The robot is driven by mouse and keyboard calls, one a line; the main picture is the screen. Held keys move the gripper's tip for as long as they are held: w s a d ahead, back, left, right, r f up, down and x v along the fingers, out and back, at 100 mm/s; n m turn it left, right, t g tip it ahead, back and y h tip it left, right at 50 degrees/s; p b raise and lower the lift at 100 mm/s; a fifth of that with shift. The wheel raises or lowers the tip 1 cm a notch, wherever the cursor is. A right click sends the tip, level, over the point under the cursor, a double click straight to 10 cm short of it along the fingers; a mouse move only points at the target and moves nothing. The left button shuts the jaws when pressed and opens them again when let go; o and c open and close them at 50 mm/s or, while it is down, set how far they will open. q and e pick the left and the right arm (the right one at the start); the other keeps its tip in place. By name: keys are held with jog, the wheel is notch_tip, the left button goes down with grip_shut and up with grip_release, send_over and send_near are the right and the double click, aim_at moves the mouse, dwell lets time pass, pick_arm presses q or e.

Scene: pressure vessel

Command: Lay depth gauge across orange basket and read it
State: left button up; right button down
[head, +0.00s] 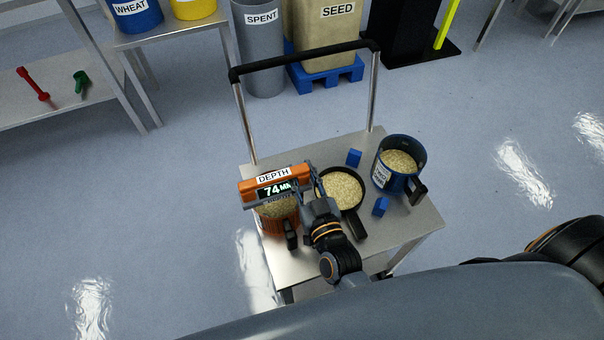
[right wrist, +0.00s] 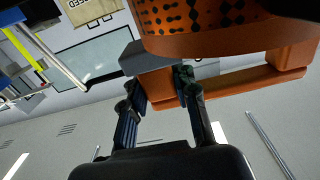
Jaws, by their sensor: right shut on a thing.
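The orange depth gauge (head: 250,195), labelled DEPTH, lies over the top of the orange basket (head: 278,224) at the cart's left side. Its dark display shows 74 with a unit that looks like MM. My right gripper (head: 315,183) is shut on the gauge's right end. My left gripper is not in view.
The steel cart (head: 410,222) also carries a black pan of grain (head: 341,188), a blue grain-filled pot (head: 389,181) and small blue blocks (head: 354,157). The cart's push handle (head: 305,56) rises at the back. SPENT (head: 262,50) and SEED (head: 325,40) bins stand beyond.

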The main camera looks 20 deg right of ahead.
jog(key=c, duration=1)
grip_release()
jog(key=shift+c, duration=0.2)
jog(key=s, duration=1.2)
jog(key=shift+d+b, duration=0.2)
jog(key=shift+b, duration=0.1)
